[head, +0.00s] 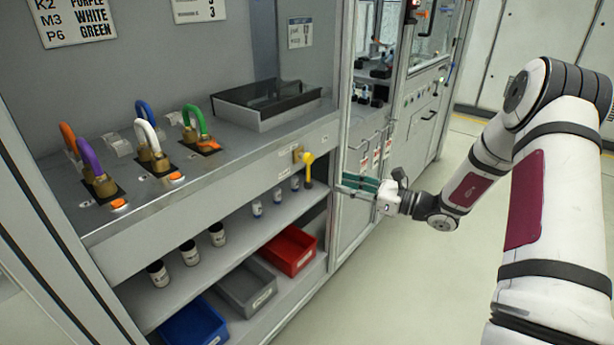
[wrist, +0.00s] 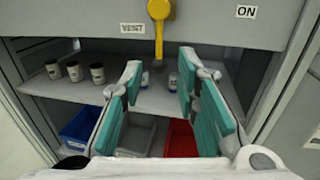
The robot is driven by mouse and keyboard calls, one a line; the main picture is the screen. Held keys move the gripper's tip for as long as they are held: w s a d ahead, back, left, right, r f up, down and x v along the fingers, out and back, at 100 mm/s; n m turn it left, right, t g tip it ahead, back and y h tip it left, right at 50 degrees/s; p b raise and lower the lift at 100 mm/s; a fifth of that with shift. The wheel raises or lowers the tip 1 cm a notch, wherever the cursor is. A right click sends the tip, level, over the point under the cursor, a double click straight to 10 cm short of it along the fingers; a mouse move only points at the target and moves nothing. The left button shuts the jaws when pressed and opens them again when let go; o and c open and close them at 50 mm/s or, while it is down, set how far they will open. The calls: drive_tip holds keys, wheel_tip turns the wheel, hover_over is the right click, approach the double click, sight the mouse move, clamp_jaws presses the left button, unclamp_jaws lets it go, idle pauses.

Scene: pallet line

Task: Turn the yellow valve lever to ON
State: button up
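The yellow valve lever (head: 308,170) is on the front edge of the grey bench. It also shows at the top of the wrist view (wrist: 159,38), its handle hanging straight down from the round yellow hub. A VENT label (wrist: 132,29) is to its left and an ON label (wrist: 246,11) to its upper right. My gripper (head: 346,184) is just right of the lever in the head view. In the wrist view my gripper (wrist: 160,68) has its teal fingers apart and empty, with the handle's lower end showing between the tips. I cannot tell the gap in depth; no contact is visible.
Below are a shelf with several small jars (head: 217,234) and blue (head: 195,325), grey (head: 247,288) and red (head: 289,250) bins. Coloured padlocks (head: 152,147) and a dark-lidded tray (head: 266,102) are on the bench top. Floor at right is clear.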

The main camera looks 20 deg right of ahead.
sight(308, 181)
drive_tip(key=b+x, duration=0.2)
drive_tip(key=x, duration=0.9)
drive_tip(key=shift+w+a, duration=0.2)
drive_tip(key=shift+a, duration=0.1)
clamp_jaws()
